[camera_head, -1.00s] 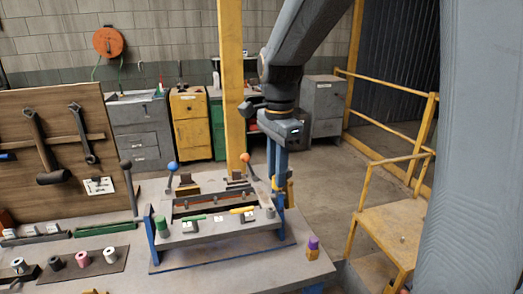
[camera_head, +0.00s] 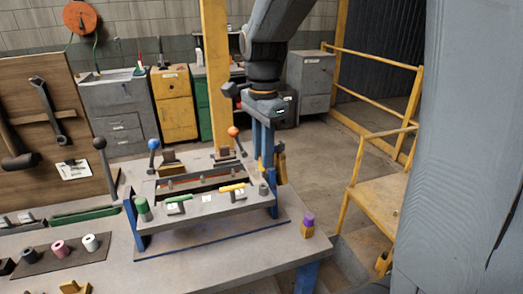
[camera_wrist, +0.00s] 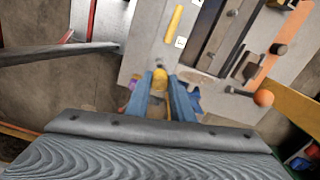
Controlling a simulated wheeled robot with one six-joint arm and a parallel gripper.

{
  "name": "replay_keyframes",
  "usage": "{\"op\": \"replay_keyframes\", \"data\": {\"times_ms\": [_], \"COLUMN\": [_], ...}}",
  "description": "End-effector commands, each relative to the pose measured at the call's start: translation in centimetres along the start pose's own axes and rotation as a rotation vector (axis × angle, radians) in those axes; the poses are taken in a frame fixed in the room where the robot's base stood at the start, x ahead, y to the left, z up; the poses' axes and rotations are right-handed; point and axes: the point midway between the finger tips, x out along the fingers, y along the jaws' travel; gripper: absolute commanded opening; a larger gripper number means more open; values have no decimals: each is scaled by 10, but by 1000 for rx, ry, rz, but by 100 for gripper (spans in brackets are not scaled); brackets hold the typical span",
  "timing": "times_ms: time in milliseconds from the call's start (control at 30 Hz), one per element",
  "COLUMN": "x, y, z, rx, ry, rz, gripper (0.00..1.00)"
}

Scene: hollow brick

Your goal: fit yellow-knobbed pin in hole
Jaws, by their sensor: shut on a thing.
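My gripper (camera_wrist: 164,90) has two blue fingers shut around a yellow knob (camera_wrist: 160,76) in the wrist view. The pin below the knob is hidden. In the head view, my gripper (camera_head: 266,155) points down at the right end of a grey fixture (camera_head: 205,214). The fixture also shows in the wrist view (camera_wrist: 150,35), with its plate just beyond the fingertips. I cannot tell which opening is the pin's hole, or whether the pin touches the fixture. A yellow bar (camera_head: 232,188) and a green bar (camera_head: 178,198) lie along the fixture's front.
A blue-knobbed lever (camera_head: 153,144) and an orange-knobbed lever (camera_head: 233,132) rise behind the fixture. A purple-topped piece (camera_head: 307,222) stands on the table at right. Several spools (camera_head: 59,248) stand at front left. A yellow railing (camera_head: 375,125) borders the right side.

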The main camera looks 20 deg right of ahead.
Motion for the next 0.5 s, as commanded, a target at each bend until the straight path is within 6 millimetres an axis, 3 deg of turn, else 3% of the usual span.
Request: {"op": "replay_keyframes", "data": {"times_ms": [100, 500], "x": [14, 11], "y": [-1, 1], "z": [0, 0], "rx": [1, 1], "ry": [0, 0], "rz": [0, 1], "gripper": [0, 0]}}
